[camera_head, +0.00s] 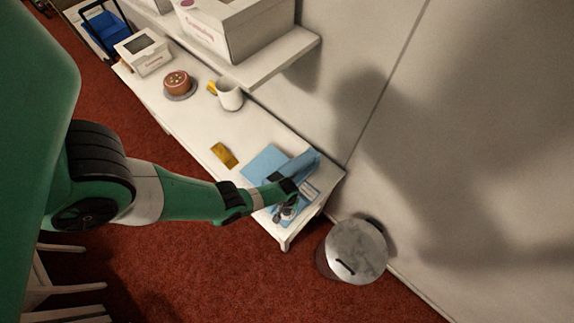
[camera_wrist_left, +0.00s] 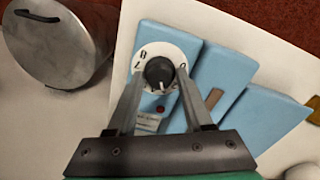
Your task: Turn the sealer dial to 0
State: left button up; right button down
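The blue sealer (camera_head: 263,163) lies at the near end of the white table, partly hidden by my left arm. In the left wrist view the sealer (camera_wrist_left: 222,70) fills the middle. Its white round dial plate (camera_wrist_left: 146,52) carries dark marks and a black knob (camera_wrist_left: 159,72) with a pale pointer line. The pointer runs down towards the gripper's base; I cannot read its setting surely. My left gripper (camera_wrist_left: 160,76) is open, with one finger on each side of the knob and gaps visible. In the head view the gripper (camera_head: 286,211) is over the sealer's near end. My right gripper is not in view.
A metal bin (camera_head: 355,250) stands on the red floor past the table's end.

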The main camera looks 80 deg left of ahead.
pick_arm(q)
grip_shut()
jog(key=shift+n, duration=0.3)
jog(key=n, duration=1.3)
jog(key=shift+n, duration=2.2)
